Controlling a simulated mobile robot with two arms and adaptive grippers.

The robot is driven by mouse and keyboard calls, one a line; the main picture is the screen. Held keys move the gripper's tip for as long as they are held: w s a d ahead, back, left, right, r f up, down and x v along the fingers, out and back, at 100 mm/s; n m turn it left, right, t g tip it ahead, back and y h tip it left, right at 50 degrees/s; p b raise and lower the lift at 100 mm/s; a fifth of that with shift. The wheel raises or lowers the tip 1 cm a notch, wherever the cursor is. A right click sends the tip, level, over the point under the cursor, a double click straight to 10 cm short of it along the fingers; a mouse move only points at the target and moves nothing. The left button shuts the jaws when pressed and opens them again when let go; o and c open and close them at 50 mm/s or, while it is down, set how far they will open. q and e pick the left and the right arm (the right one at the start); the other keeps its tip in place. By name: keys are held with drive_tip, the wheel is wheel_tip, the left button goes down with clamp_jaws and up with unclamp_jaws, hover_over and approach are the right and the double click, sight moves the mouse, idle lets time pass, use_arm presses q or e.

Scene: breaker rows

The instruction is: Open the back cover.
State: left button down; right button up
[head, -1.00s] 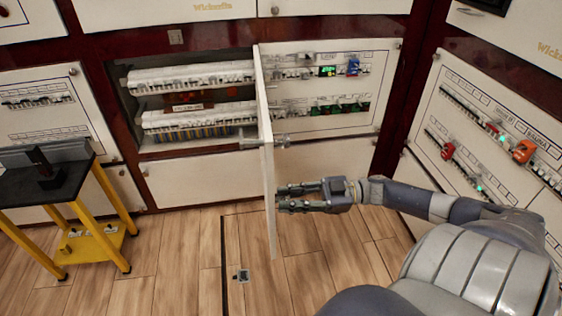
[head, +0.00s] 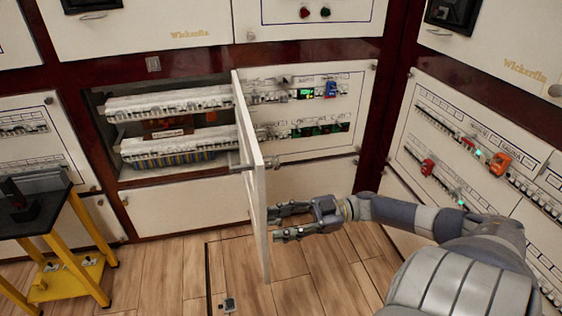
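The back cover (head: 257,190) is a white hinged panel in the back wall. It stands swung out toward me, seen nearly edge-on. Behind it on the left is an open recess with two rows of white breakers (head: 165,104). A small metal knob or latch (head: 240,166) shows at the cover's edge. My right gripper (head: 273,223) is at the right side of the cover's lower part, fingers pointing left. Its two fingers are apart, with nothing visible between them. The fingertips are at or very near the cover; I cannot tell if they touch. My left gripper is not in view.
A yellow-framed stand with a dark top (head: 40,213) is at the left. A breaker panel (head: 317,110) with green lights is right of the cover, and another (head: 465,150) is on the right wall. The wooden floor (head: 165,275) below is mostly free.

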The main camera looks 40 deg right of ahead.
drive_tip(key=shift+r, duration=0.15)
drive_tip(key=v, duration=1.2)
idle(0.3)
